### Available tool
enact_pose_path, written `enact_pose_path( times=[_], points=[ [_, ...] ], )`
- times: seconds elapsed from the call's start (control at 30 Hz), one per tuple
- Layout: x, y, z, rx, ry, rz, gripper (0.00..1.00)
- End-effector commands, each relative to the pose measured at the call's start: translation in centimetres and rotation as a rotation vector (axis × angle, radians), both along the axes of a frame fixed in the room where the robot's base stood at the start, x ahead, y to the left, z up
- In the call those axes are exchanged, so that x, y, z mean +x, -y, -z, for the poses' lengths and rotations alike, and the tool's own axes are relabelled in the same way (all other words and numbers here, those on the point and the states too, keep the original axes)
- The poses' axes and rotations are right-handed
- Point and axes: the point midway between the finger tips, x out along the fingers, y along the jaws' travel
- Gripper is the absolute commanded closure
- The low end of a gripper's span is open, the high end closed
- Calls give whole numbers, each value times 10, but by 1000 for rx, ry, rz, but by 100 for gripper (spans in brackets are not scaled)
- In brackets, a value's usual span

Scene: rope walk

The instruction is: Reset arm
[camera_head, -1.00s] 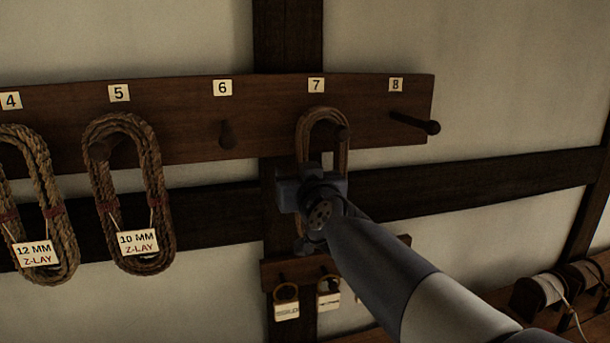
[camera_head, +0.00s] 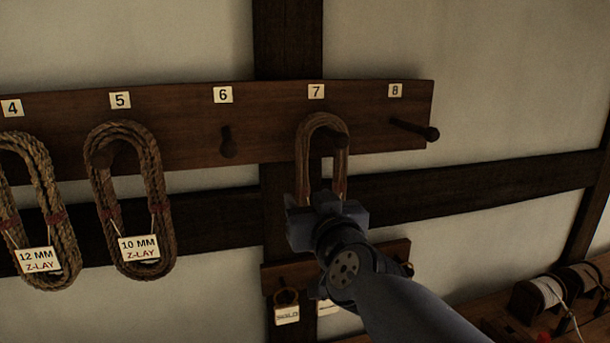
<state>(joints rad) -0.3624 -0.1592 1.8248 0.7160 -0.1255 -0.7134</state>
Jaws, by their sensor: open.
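My gripper (camera_head: 318,200) is in front of the lower part of a brown rope coil (camera_head: 306,137) that hangs on the peg under number 7. It hides the coil's lower end. The gripper's fingers are mostly hidden behind its body, and whether they touch the coil cannot be seen. My arm comes up from the lower right.
The dark peg rail (camera_head: 190,140) runs across the wall. Peg 6 (camera_head: 228,143) and peg 8 (camera_head: 418,130) are bare. A tagged 10 MM coil (camera_head: 160,190) hangs at 5 and a 12 MM coil (camera_head: 50,190) at 4. A small tag rack (camera_head: 390,252) is below; spools (camera_head: 545,292) sit lower right.

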Motion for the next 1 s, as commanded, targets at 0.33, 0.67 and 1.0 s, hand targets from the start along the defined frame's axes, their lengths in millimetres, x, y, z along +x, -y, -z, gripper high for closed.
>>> enact_pose_path(
  times=[0.33, 0.67, 1.0],
  points=[
    [53, -15, 2, 0, -1, 1, 49],
    [70, -20, -21, 1, 2, 0, 49],
    [19, -6, -19, -1, 0, -1, 49]
  ],
)
